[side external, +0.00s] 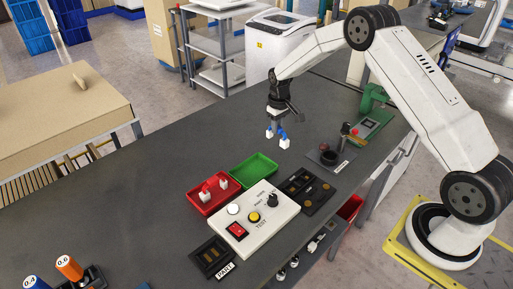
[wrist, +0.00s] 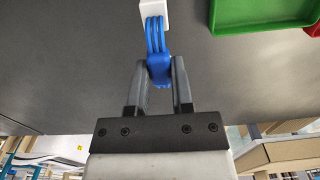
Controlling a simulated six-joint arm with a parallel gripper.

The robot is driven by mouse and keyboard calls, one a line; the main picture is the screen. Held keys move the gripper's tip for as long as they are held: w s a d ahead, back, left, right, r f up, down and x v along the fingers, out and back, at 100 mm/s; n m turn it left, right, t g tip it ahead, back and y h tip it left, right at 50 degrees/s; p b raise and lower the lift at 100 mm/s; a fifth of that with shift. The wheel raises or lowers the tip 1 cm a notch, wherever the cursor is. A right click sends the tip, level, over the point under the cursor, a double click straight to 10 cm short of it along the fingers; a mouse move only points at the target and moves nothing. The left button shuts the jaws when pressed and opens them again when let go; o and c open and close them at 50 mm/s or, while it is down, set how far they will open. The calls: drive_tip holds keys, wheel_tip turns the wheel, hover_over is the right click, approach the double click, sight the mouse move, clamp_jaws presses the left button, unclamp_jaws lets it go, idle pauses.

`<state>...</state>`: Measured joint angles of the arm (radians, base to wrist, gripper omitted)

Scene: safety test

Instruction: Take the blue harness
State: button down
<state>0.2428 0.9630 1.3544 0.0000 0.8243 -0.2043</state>
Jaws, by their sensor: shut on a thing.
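The blue harness (wrist: 155,38) is a short bundle of blue wires with white connectors at its ends; one white connector (wrist: 182,12) shows at the top of the wrist view. My gripper (wrist: 160,78) is shut on the blue part, which hangs from between the two fingers. In the side view my gripper (side external: 277,122) is above the dark table, behind the green tray, with the blue harness (side external: 282,133) and two white connectors below it. The harness appears raised off the table, though the height is hard to tell.
A green tray (side external: 274,168) is empty. A red tray (side external: 195,208) beside it holds a red harness (side external: 206,190) with white connectors. A white test box (side external: 275,229) with buttons stands in front. Dark fixtures (side external: 322,191) and a green press (side external: 371,126) stand right.

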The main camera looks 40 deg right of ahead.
drive_tip(key=shift+r, duration=1.25)
drive_tip(key=shift+s+a, duration=0.1)
drive_tip(key=shift+s, duration=0.05)
